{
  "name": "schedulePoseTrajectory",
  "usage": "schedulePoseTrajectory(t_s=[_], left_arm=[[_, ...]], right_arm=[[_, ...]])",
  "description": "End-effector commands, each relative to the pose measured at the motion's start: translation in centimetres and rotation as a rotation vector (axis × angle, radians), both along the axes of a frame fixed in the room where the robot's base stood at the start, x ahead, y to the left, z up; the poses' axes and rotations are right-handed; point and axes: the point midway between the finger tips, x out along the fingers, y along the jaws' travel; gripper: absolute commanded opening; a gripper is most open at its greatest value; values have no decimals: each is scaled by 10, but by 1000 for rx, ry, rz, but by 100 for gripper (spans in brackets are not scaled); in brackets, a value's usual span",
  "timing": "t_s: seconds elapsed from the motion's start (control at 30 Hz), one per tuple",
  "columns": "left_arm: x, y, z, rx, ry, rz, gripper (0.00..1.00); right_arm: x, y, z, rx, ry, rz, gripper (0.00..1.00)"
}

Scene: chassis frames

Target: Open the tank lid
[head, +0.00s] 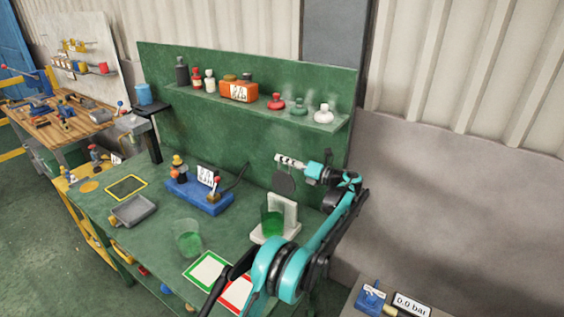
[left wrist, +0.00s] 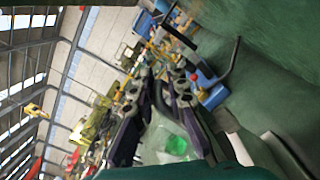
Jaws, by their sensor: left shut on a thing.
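My left gripper (head: 284,160) is up in front of the green back panel, above the bench, pointing left. A dark round disc (head: 284,181), apparently the tank lid, hangs right below its fingertips, face roughly upright. A clear vessel with green contents (head: 271,224) stands below it on a white base with an upright white plate (head: 289,208). The disc is clear of this vessel. In the left wrist view the dark fingers (left wrist: 165,82) are close together; what lies between their tips is blurred. My right gripper is not in view.
A clear beaker with green contents (head: 188,240) stands farther left. A blue device with a lever (head: 203,194) and a grey tray (head: 134,211) are on the bench. A shelf (head: 330,122) of bottles runs above my gripper. Green and red framed cards (head: 208,270) lie in front.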

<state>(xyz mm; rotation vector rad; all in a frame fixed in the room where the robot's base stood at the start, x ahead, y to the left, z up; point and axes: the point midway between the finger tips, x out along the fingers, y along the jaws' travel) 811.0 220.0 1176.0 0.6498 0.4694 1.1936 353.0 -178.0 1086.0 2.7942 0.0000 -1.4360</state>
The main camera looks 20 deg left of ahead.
Motion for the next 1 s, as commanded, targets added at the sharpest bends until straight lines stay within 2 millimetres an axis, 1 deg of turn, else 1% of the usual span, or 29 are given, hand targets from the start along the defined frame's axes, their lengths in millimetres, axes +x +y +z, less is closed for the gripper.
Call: schedulePoseTrajectory(t_s=[0.03, 0.43, 0.47, 0.5, 0.53, 0.83, 0.93, 1.0], left_arm=[[0, -1, -4, -4, 8, 2, 0], [1, -1, -4, -4, 13, 2, 0], [1, -1, -4, -3, 13, 3, 16], [1, -1, -4, -3, 13, 3, 27], [1, -1, -4, -3, 12, 2, 30], [1, -2, -2, 0, 11, 1, 30], [-1, -9, -2, 0, 11, -1, 30], [-4, -20, -2, 0, 11, -2, 30]], right_arm=[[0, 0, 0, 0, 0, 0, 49], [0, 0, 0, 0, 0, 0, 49], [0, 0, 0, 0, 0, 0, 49], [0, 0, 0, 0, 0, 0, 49], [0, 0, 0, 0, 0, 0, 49], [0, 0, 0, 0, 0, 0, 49], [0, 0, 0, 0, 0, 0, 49], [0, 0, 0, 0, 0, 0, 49]])
